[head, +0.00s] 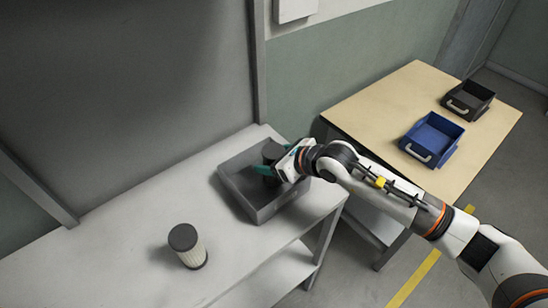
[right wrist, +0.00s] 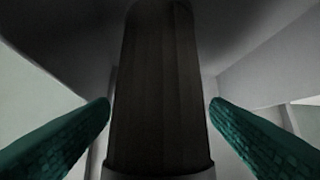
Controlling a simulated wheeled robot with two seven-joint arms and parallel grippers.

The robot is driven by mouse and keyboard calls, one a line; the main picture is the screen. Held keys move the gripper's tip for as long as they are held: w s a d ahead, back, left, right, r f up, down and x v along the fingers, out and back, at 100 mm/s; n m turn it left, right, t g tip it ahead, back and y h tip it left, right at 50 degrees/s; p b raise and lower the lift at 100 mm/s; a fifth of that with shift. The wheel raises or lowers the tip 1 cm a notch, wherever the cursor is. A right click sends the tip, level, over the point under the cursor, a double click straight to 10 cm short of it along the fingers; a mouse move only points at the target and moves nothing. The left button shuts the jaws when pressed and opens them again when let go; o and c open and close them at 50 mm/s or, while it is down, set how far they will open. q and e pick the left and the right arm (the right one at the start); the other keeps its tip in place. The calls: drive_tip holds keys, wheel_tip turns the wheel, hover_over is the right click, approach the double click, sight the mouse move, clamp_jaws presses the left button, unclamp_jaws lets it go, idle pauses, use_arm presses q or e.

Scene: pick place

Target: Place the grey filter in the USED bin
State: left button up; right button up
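A dark grey filter (head: 272,151) stands in a grey tray (head: 233,190) on the near table. My right gripper (head: 277,170), with teal fingers, reaches into the tray at this filter. In the right wrist view the dark, ribbed filter (right wrist: 160,90) stands upright between the two fingers, with a narrow gap on each side. Its lower part is hidden by the gripper in the head view. A blue bin (head: 432,138) and a black bin (head: 468,99) stand on the wooden table; no USED label is readable on either. My left gripper is not in view.
A cream pleated filter with a dark cap (head: 188,246) stands on the grey table (head: 120,230), left of the tray. The wooden table (head: 375,105) is to the right, across a gap. The tray walls surround the dark filter. A wall rises behind the grey table.

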drive_tip(key=shift+r, duration=0.15)
drive_tip(key=b+v, duration=0.2)
drive_tip(key=v, duration=1)
drive_tip(key=shift+b, duration=0.3)
drive_tip(key=shift+a, duration=0.15)
